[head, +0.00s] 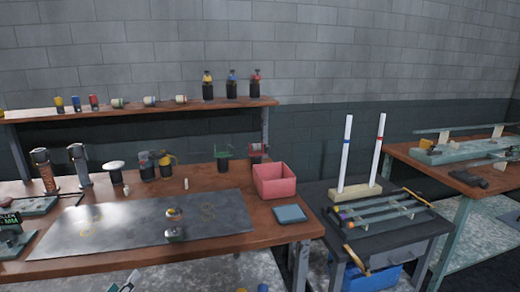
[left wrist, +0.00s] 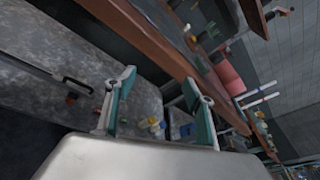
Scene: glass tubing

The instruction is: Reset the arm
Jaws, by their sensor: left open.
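My left gripper (head: 127,284) shows only as a small part at the bottom edge of the head view, low in front of the workbench (head: 60,270). In the left wrist view my left gripper (left wrist: 160,78) has its two green fingers spread wide apart, with nothing between them. The picture is tilted there, and the brown edge of the bench (left wrist: 150,40) runs diagonally beyond the fingers. My right gripper does not show in either view.
A dark metal plate (head: 130,225) covers the bench front, with a small round-topped item (head: 174,225) on it. A pink bin (head: 274,181) and blue pad (head: 290,214) sit at the right end. A dark cart (head: 400,240) holds tubes and two white upright rods. Speckled floor lies in front.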

